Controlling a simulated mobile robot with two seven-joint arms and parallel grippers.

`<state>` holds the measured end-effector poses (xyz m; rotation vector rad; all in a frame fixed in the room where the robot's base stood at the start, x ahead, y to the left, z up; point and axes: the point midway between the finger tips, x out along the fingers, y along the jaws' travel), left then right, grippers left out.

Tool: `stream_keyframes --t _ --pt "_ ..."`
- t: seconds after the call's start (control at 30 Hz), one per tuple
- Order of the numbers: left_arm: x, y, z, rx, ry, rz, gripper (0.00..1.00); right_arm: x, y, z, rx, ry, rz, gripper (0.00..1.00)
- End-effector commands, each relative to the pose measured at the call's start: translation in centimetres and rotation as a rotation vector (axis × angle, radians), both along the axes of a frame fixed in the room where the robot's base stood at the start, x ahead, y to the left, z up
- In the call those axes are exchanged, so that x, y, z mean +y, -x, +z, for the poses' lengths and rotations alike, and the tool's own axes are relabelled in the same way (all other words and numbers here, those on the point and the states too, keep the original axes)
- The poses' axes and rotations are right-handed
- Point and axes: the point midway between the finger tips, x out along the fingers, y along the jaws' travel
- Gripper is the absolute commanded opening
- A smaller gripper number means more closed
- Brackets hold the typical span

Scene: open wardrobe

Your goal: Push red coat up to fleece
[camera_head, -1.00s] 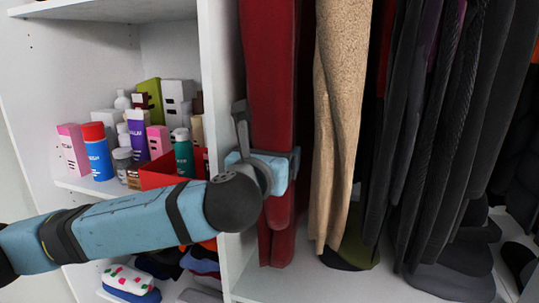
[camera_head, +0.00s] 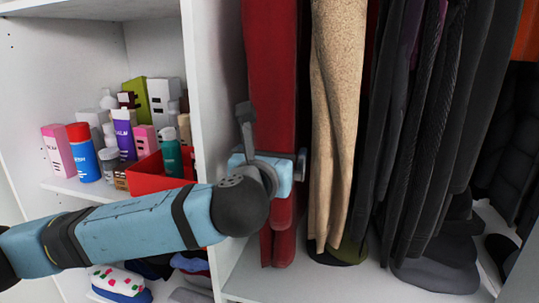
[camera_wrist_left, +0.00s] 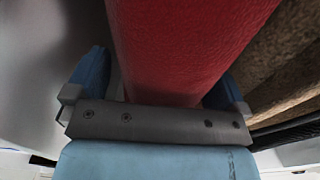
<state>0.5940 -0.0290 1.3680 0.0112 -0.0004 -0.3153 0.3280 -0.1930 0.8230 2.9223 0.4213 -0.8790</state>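The red coat (camera_head: 270,75) hangs at the left end of the hanging space, close to the white divider. The tan fleece (camera_head: 335,90) hangs just right of it, with a narrow dark gap between them. My left gripper (camera_head: 268,170) is at the coat's lower half. In the left wrist view, the coat (camera_wrist_left: 180,45) passes between the two widely spaced blue fingers. The right finger is close against it, and a gap shows at the left finger. The fleece (camera_wrist_left: 285,85) is right of that finger. My right gripper is not in view.
Several dark garments (camera_head: 415,130) hang right of the fleece. The white divider (camera_head: 212,90) stands left of the coat, beside shelves with bottles, boxes and a red bin (camera_head: 150,177). Folded clothes lie below. The wardrobe floor (camera_head: 300,282) is bare in front.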

Motion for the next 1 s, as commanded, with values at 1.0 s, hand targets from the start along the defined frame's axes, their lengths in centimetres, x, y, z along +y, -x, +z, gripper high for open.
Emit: stream_keyframes --t 1.0 --pt "4.1 12.9 0.0 0.000 0.001 -0.001 1.00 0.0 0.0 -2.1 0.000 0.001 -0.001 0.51"
